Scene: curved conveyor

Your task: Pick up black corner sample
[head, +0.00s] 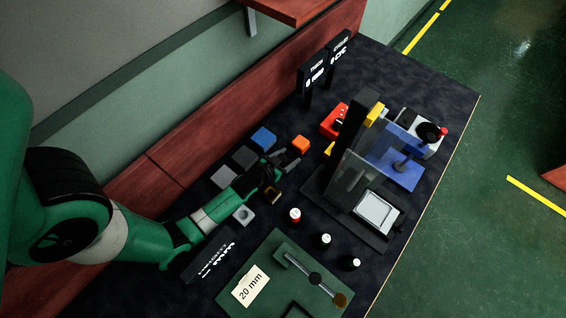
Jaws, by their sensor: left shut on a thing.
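My left arm reaches in from the left, and its dark gripper (272,176) is low over the table among the small blocks. The gripper is shut on a small dark piece (273,194), which looks like the black corner sample. Part of it shows below the fingers with a tan patch; the fingers hide the rest, so its full shape is unclear. I cannot tell whether it touches the table. My right gripper is not in view.
A light grey block (243,215) is beside the forearm. Several small capped vials (295,215) and a tall black device (350,165) stand to the right. A green board (262,262) lies in front.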

